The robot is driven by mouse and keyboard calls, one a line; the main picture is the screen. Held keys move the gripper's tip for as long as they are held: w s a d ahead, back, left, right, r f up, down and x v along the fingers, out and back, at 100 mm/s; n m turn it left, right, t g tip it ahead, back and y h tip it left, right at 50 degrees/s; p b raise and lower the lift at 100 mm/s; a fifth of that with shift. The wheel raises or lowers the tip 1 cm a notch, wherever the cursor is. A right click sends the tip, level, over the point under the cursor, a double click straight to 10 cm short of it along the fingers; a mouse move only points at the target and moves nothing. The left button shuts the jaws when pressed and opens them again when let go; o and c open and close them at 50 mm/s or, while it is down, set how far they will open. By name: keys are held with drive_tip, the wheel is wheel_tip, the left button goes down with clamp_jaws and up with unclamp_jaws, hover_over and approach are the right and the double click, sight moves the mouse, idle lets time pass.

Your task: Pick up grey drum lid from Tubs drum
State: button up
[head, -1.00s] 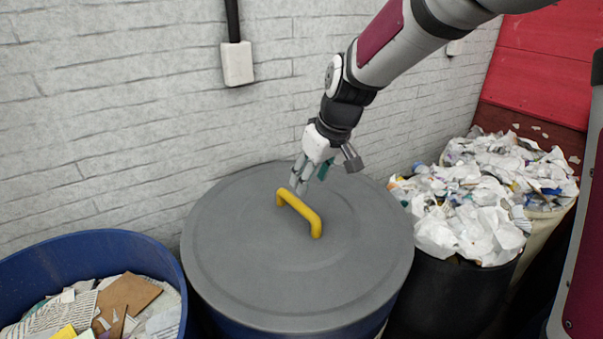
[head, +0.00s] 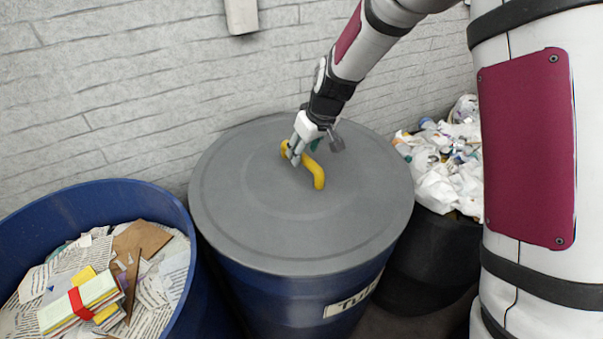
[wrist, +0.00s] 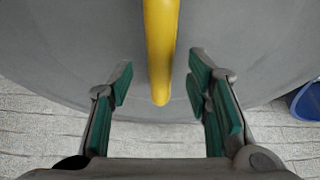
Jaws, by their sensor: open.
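The grey drum lid (head: 245,200) lies flat on the blue Tubs drum (head: 290,295), whose label is partly in view. The lid's yellow handle (head: 318,174) stands up near its middle. My gripper (head: 291,155) is at the far end of the handle. In the wrist view the open fingers of my gripper (wrist: 160,85) are on either side of the yellow handle (wrist: 160,50), with a gap on both sides. The grey lid (wrist: 60,50) fills the area behind them.
A blue drum (head: 180,215) with paper, cardboard and a tied bundle (head: 80,300) stands at left. A black bin (head: 425,260) of crumpled white waste stands at right. A white brick wall (head: 120,100) is close behind the lid.

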sight(301, 165)
drive_tip(key=shift+x, duration=1.7)
drive_tip(key=shift+f, duration=0.25)
clamp_jaws()
drive_tip(key=shift+r, duration=0.1)
